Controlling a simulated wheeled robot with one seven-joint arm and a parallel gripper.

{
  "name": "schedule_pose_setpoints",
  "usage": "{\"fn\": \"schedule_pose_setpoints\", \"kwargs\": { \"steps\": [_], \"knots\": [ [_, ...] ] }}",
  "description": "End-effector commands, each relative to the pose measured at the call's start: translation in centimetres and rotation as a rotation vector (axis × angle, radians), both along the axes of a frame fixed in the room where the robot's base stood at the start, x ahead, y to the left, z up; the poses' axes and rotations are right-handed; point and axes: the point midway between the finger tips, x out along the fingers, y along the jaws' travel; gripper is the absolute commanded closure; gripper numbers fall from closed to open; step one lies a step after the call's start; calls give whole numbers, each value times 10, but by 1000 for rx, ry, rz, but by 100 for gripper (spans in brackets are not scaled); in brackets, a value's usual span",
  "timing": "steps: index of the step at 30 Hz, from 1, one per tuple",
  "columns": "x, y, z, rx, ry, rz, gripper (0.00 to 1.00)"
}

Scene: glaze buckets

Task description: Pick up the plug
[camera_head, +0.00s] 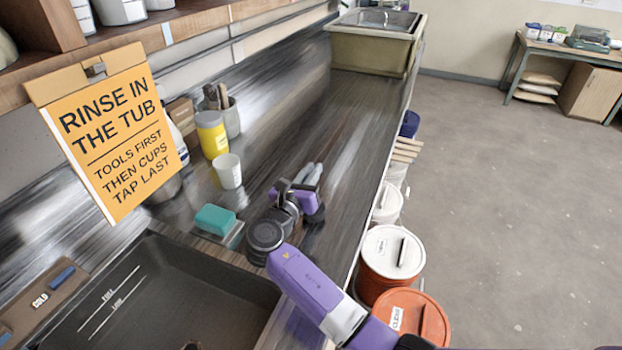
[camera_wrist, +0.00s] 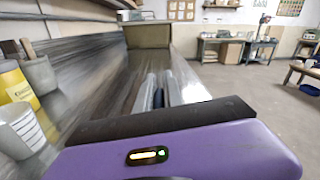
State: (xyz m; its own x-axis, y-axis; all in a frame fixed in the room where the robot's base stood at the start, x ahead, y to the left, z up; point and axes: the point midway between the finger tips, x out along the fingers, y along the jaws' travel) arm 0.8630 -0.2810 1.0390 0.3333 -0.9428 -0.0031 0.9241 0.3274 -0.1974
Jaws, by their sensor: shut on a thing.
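My gripper (camera_head: 312,174) is above the counter, right of the teal sponge, with its two pale fingers pointing toward the far end. In the wrist view the fingers (camera_wrist: 160,90) are close together, with a thin dark strip between them. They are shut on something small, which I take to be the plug. Its shape is mostly hidden by the fingers and the purple gripper body. I see no other plug on the counter or in the visible part of the dark sink (camera_head: 190,290).
A white cup (camera_head: 229,172), a yellow jar (camera_head: 212,136) and a teal sponge (camera_head: 215,219) stand left of my gripper. An orange sign (camera_head: 115,135) hangs at the left. Lidded buckets (camera_head: 393,252) line the counter's right side. The counter beyond is clear up to a large tub (camera_head: 372,52).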

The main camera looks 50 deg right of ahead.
Motion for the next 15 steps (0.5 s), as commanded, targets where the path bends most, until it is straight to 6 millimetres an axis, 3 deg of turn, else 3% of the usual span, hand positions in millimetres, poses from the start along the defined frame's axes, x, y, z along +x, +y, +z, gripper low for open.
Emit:
{"fn": "schedule_pose_setpoints", "kwargs": {
  "steps": [5, 15],
  "knots": [
    [1, 0, 33, -2, -8, 1, 100],
    [1, 0, 126, -4, -11, 0, 100]
  ]
}}
